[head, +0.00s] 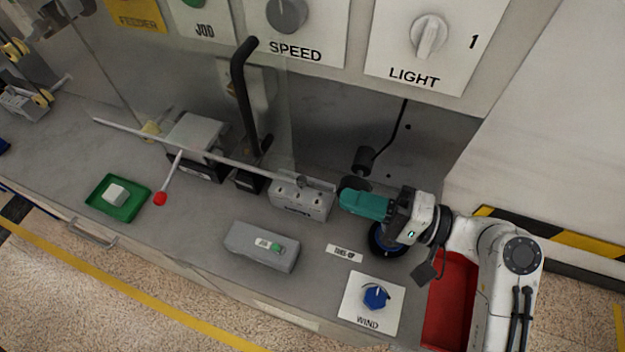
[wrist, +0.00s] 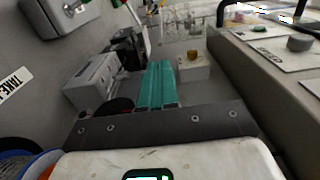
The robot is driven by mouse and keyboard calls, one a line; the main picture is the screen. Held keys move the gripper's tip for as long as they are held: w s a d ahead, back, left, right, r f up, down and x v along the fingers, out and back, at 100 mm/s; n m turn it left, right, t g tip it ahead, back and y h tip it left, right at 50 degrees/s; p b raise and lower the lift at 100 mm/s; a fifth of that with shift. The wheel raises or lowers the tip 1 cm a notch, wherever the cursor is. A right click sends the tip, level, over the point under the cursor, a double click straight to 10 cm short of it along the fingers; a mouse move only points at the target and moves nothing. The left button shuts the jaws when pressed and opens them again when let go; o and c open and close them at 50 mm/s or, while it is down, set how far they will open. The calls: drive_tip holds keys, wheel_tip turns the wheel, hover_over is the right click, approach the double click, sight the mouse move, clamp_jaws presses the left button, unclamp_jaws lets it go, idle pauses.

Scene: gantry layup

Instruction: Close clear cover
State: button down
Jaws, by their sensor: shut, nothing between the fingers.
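The clear cover (head: 205,90) is a see-through pane in the upper left of the head view, with a black bent handle (head: 243,85) near its right side. A thin pale bar (head: 215,155) runs slantwise below it. I cannot tell exactly how far open the cover is. My gripper (head: 345,199) has teal fingers pressed together and empty. It points left, beside the right end of a grey socket block (head: 302,198), well to the right of the handle. The shut fingers also show in the wrist view (wrist: 157,68).
A grey box with a green button (head: 262,247), a green tray with a white block (head: 118,197) and a red-tipped lever (head: 160,198) are on the bench. A blue WIND knob (head: 375,297) is near the front edge. A red bin (head: 450,305) is at right.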

drive_tip(key=p+x, duration=0.1)
drive_tip(key=x, duration=0.6)
drive_tip(key=shift+a+p, duration=0.15)
drive_tip(key=shift+p, duration=0.25)
drive_tip(key=shift+a, duration=0.15)
